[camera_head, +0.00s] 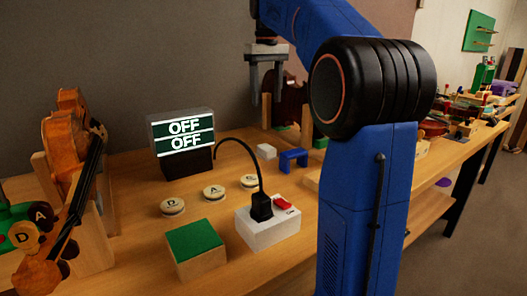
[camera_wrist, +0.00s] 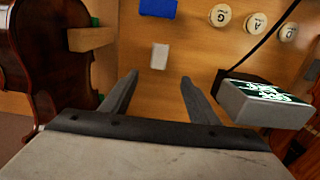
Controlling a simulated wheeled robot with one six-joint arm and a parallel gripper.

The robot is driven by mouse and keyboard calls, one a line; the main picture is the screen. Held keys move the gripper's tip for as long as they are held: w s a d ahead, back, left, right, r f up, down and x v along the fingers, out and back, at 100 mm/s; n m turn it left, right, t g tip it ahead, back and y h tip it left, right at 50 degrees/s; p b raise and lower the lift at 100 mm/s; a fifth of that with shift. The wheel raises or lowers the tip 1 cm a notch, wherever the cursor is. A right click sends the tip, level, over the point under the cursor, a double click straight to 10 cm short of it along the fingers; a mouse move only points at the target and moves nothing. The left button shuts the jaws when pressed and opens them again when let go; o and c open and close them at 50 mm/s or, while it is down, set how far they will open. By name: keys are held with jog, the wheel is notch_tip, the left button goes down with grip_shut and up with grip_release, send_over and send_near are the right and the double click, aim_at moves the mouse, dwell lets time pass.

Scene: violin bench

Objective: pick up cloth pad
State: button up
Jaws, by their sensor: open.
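The cloth pad looks to be the small whitish block (camera_head: 266,151) lying on the bench, left of a blue bridge-shaped piece. It also shows in the wrist view as a pale rectangle (camera_wrist: 160,56), lying a little beyond the fingertips and between their lines. My gripper (camera_head: 267,86) is open, pointing down, and empty above the back of the bench. In the wrist view my gripper (camera_wrist: 160,77) has its two fingers spread apart, with bare wood showing between them. The pad is apart from both fingers.
The blue piece (camera_head: 293,158) stands close to the pad. A lit OFF/OFF display (camera_head: 183,142), round lettered discs (camera_head: 214,192), a white switch box (camera_head: 268,229) with a black cable and a green-topped block (camera_head: 195,246) are nearby. A dark violin (camera_wrist: 50,55) stands beside my gripper.

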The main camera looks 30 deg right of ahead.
send_over(267, 147)
notch_tip(267, 147, down, 11)
jog(key=shift+s+a+r, duration=0.1)
jog(key=shift+a+r, duration=0.05)
jog(key=shift+r, duration=0.05)
jog(key=shift+f, duration=2.85)
jog(key=c, duration=1.1)
